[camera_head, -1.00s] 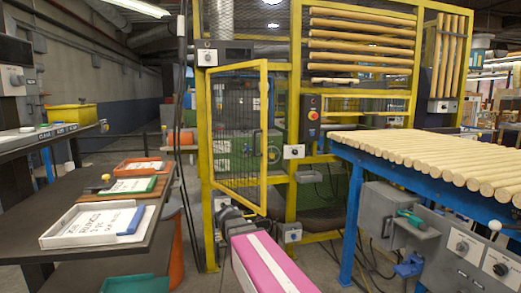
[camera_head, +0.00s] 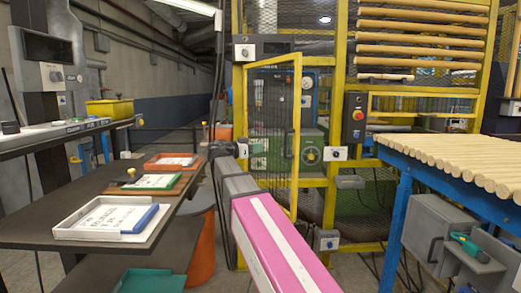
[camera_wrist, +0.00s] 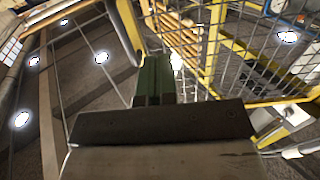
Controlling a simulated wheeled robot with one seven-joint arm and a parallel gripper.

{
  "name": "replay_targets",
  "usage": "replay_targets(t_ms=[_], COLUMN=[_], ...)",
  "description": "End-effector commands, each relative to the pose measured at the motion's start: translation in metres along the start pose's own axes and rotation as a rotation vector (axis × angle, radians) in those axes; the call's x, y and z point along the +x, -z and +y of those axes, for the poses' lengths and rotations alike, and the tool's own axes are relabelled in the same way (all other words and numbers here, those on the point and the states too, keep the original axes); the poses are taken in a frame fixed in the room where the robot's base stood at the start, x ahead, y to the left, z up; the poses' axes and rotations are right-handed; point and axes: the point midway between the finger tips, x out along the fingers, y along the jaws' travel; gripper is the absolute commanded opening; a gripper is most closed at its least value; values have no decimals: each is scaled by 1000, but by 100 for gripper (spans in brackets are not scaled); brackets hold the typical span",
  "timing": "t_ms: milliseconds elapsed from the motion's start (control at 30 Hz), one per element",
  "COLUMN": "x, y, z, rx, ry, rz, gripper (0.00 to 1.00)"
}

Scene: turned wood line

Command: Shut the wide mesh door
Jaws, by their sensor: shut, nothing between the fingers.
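The wide mesh door (camera_head: 297,150) is a tall yellow frame with dark mesh in the front of the yellow machine cage. It stands ajar, its right edge with a dark upright handle (camera_head: 289,144) swung out towards me. My pink and grey arm reaches up-left past the door's lower left corner in the head view. Its dark end is beside the left cage post; the fingertips are not clear there. In the wrist view my gripper (camera_wrist: 154,80) has green fingers, shut and empty. Yellow bars and mesh show beyond it; I cannot tell which belong to the door.
A dark bench (camera_head: 115,233) with a white tray (camera_head: 150,233) and more trays stands at left. A blue-framed table (camera_head: 398,220) of wooden rods stands at right. A control box (camera_head: 355,119) is on the cage right of the door. Cables lie on the floor.

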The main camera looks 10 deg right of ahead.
Motion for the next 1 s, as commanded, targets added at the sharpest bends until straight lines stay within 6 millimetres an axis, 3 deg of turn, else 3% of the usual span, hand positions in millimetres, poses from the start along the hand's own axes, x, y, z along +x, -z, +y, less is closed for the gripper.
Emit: replay_targets(t_ms=[500,700,1000], x=[94,112,116], y=[-1,-1,-1], z=[0,0,0], rx=[-3,-3,-3], ry=[-1,0,1], rz=[-2,-2,-2], gripper=[0,0,0])
